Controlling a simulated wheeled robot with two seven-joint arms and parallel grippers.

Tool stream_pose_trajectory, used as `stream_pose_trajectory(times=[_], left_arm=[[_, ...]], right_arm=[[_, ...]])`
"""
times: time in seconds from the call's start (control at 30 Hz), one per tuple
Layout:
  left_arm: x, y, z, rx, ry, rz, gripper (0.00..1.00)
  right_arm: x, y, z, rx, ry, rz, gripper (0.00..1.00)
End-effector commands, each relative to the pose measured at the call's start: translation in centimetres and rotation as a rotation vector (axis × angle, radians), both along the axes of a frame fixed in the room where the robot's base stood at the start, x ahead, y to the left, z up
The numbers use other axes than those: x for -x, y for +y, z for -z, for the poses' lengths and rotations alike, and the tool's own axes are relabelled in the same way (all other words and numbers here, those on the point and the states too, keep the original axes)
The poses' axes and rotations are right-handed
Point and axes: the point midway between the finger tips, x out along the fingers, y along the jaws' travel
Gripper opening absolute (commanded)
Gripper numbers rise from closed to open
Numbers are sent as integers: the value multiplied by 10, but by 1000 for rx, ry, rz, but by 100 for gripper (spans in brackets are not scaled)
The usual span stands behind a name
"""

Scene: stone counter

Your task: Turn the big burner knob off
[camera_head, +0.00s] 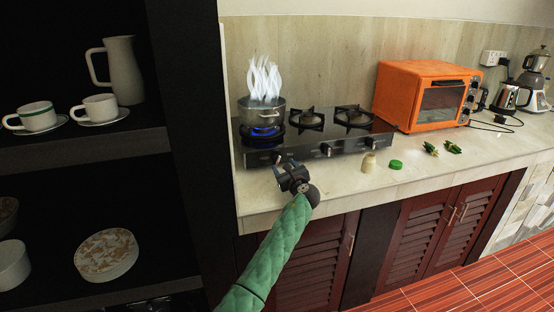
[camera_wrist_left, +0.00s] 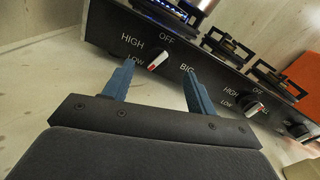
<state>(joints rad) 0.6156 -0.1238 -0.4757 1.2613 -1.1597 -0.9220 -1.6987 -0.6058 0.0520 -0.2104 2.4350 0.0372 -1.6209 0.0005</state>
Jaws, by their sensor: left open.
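The black gas stove (camera_head: 345,140) stands on the counter with a blue flame (camera_head: 264,131) under a steaming pot (camera_head: 262,113) on its left burner. In the left wrist view a knob (camera_wrist_left: 158,60) with a red and white grip sits on the stove's front panel. HIGH, LOW and OFF are printed around it and BIG to its lower right. My left gripper (camera_head: 281,163) is open before the panel's left end, hiding this knob in the head view. In the left wrist view my gripper's blue fingers (camera_wrist_left: 158,72) lie either side of the knob; contact cannot be told.
Two more knobs, the middle one (camera_head: 326,149) and the right one (camera_head: 369,142), are on the panel. A small jar (camera_head: 369,163), a green lid (camera_head: 395,164) and green peppers (camera_head: 453,147) lie to the right. An orange oven (camera_head: 425,95) stands behind them. A dark shelf (camera_head: 80,150) is at left.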

Motion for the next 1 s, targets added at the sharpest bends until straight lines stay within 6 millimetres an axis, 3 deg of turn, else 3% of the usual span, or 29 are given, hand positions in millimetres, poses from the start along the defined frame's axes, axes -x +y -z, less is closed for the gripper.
stream_pose_trajectory(times=[0.2, 0.4, 0.77, 1.0], left_arm=[[-31, 13, -1, 0, 2, -2, 57], [-49, 20, -1, 0, 0, -1, 57], [-54, 22, 0, 0, 0, -1, 57], [-54, 22, 0, 0, 1, -1, 14]], right_arm=[[3, -7, -10, 15, 18, 8, 36], [5, -11, -14, 24, 30, 12, 36], [7, -12, -14, 25, 37, 15, 36], [7, -11, -14, 24, 36, 14, 36]])
